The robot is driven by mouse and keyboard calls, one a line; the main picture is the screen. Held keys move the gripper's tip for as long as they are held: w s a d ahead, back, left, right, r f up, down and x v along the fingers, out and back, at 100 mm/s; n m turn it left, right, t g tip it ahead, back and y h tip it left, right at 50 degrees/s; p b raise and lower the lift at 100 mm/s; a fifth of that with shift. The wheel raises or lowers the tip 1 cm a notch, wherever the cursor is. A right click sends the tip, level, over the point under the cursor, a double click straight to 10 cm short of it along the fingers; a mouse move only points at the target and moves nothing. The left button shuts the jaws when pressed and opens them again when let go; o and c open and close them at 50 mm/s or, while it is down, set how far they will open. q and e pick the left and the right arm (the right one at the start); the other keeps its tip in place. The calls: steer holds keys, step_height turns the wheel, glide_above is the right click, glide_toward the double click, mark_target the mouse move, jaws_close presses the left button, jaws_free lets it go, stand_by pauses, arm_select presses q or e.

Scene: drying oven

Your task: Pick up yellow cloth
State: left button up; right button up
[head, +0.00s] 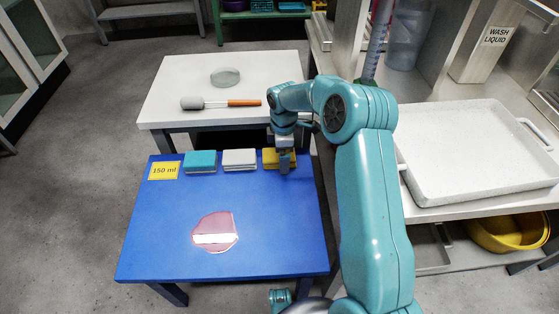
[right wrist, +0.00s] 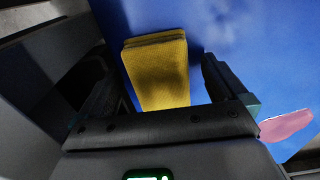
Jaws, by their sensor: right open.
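The yellow cloth (head: 269,158) is a folded block at the back right of the blue table (head: 165,240), partly hidden by my right gripper (head: 285,168) in the head view. My right gripper points down over it from above. In the right wrist view the yellow cloth (right wrist: 157,72) shows between the two open fingers of my right gripper (right wrist: 160,80), with blue surface visible beside it. I cannot tell whether the fingers touch it. My left gripper is not in view.
A white cloth (head: 239,160) and a teal cloth (head: 200,162) lie in a row to the left, beside a yellow 150 ml label (head: 163,170). A pink puddle (head: 214,224) is at the table's front. A white table (head: 170,82) stands behind; a white tray (head: 470,150) is right.

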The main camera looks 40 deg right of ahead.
steer(key=shift+r, duration=0.15)
steer(key=c, duration=1.1)
steer(key=shift+r, duration=0.1)
steer(key=shift+c, duration=0.2)
step_height(320, 180, up, 20)
steer(key=p, duration=0.7)
steer(key=o, duration=0.4)
steer(key=c, duration=0.3)
